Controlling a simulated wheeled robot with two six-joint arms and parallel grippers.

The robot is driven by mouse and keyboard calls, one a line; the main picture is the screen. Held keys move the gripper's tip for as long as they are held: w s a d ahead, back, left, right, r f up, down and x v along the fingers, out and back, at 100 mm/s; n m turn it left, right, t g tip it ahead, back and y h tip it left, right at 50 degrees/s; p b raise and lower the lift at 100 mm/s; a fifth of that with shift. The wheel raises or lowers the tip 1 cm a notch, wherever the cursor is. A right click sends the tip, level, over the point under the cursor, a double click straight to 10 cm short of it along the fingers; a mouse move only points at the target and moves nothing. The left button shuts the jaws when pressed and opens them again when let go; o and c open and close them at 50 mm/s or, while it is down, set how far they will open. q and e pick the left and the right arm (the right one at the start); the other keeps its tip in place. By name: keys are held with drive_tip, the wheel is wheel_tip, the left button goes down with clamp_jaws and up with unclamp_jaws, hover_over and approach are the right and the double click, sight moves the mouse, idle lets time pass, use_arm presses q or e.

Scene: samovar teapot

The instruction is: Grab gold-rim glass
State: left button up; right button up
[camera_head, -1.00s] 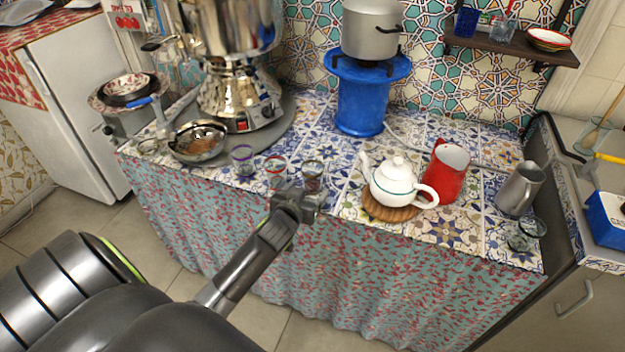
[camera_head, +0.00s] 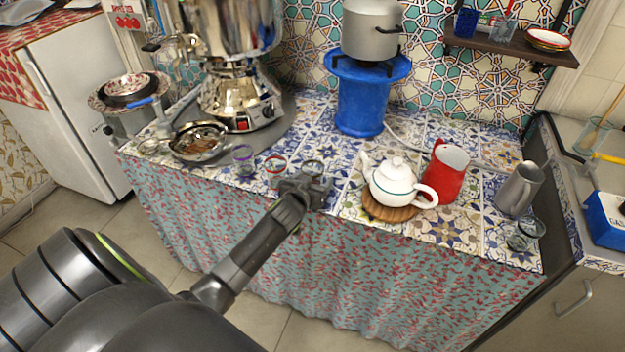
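Three small glasses stand in a row near the counter's front edge: a purple-rimmed one (camera_head: 243,157), a red-rimmed one (camera_head: 275,165) and a third (camera_head: 313,167) at the right. The third has a dark rim whose colour is too small to make out surely; it may be the gold-rim glass. My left gripper (camera_head: 312,183) is at the third glass, on its near side, and covers its lower part. I cannot tell whether the fingers are around it or touching it. My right gripper is not in view.
A white teapot (camera_head: 395,182) on a round wooden board (camera_head: 385,210) stands right of the glasses, with a red jug (camera_head: 448,172) beside it. A metal strainer or bowl (camera_head: 200,143) and the samovar (camera_head: 238,95) are at the left. Open tiled counter lies behind the glasses.

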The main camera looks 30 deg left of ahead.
use_arm(q)
drive_tip(key=c, duration=1)
